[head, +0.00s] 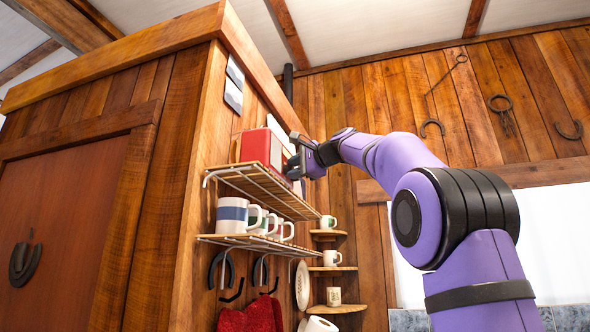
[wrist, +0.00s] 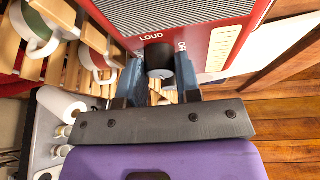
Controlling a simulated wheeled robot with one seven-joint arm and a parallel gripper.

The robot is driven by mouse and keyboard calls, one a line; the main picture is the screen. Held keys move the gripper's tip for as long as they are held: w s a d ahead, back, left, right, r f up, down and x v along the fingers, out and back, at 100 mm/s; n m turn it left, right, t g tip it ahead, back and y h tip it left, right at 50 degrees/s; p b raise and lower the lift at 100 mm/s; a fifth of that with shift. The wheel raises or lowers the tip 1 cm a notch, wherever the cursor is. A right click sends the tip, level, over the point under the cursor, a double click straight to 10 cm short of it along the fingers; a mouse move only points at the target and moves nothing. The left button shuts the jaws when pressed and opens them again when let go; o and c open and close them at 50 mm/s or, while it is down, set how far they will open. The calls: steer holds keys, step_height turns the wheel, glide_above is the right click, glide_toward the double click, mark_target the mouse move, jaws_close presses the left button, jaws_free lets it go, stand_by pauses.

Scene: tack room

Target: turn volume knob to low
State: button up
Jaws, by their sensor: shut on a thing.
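The red radio (head: 262,147) stands on the upper wire shelf in the head view. Its front, with a grey speaker grille, fills the top of the wrist view (wrist: 215,38). The black volume knob (wrist: 160,60) sticks out of that front, below the word LOUD; another label to its right is partly covered. My gripper (head: 297,158) is at the radio's front, and its two blue-grey fingers are shut on the knob, one on each side, in the wrist view (wrist: 158,72). I cannot see a pointer mark on the knob. The knob is hidden in the head view.
The upper wire shelf (head: 270,194) runs under the radio. Striped and white mugs (head: 232,215) stand on the lower shelf (head: 262,243), close below. Small corner shelves (head: 333,268) hold more mugs. A wooden cabinet wall borders the left.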

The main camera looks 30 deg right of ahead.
steer(key=shift+m, duration=0.3)
steer(key=o, duration=0.9)
steer(key=shift+o, duration=0.2)
steer(key=v, duration=1)
steer(key=shift+s+d, duration=0.15)
steer(key=shift+s, duration=0.2)
